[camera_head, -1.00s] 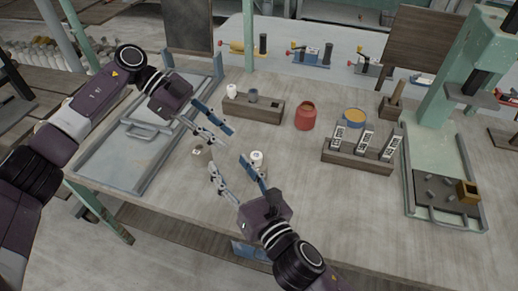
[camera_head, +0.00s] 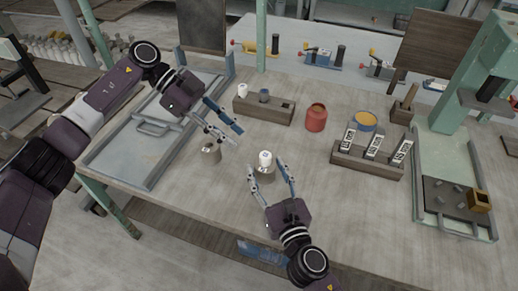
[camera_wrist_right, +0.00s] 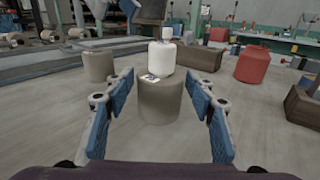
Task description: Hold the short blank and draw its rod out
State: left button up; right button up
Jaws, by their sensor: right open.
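A grey-brown cylinder (camera_head: 264,174) stands upright on the table with a white cylindrical piece (camera_head: 265,158) on its top. In the right wrist view the same cylinder (camera_wrist_right: 160,104) and white piece (camera_wrist_right: 161,58) are centred just ahead of the fingers. My right gripper (camera_head: 267,173) is open, with a finger on each side of them and a visible gap. A second grey-brown cylinder (camera_head: 211,154), with a small pale label on top, stands to the left. My left gripper (camera_head: 236,138) is open and empty above and behind it. I cannot tell which blank is the short one.
A wooden block (camera_head: 262,110) with small pieces, a red jar (camera_head: 316,118), a yellow-filled bowl (camera_head: 365,121) and a rack with labelled cards (camera_head: 350,157) stand behind and to the right. A metal tray (camera_head: 130,158) lies left. The front right of the table is clear.

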jog(key=x, duration=0.7)
jog(key=shift+w+r, duration=0.1)
jog(key=shift+r, duration=0.15)
jog(key=shift+c, duration=0.4)
